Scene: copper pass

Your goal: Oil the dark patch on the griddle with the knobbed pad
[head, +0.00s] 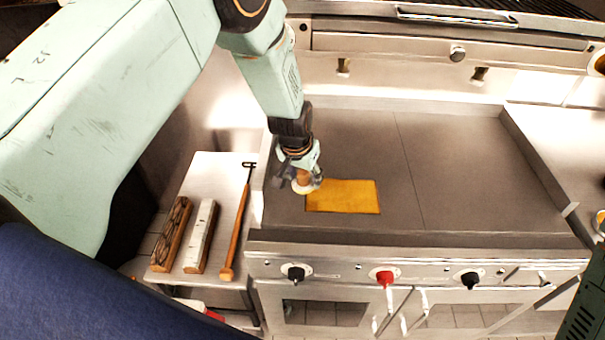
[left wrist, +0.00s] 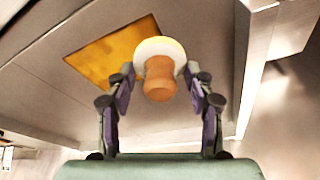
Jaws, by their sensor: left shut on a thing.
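My left gripper (head: 299,176) is shut on the knobbed pad (head: 305,188), low over the griddle (head: 470,170). In the left wrist view the knobbed pad (left wrist: 159,72) shows a brown knob between the two fingers and a pale round pad beyond it. A rectangular patch (head: 345,197) on the left griddle plate looks glossy golden-yellow, not dark. The pad is at the patch's left edge and overlaps its corner in the left wrist view. Whether the pad touches the plate is hard to tell. My right gripper is not in view.
A side table (head: 213,165) left of the griddle holds a carved wooden block (head: 171,235), a white-topped block (head: 201,236) and a long-handled tool (head: 238,225). Raised walls edge the griddle. Knobs, one red (head: 384,278), line its front. The right griddle plate is clear.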

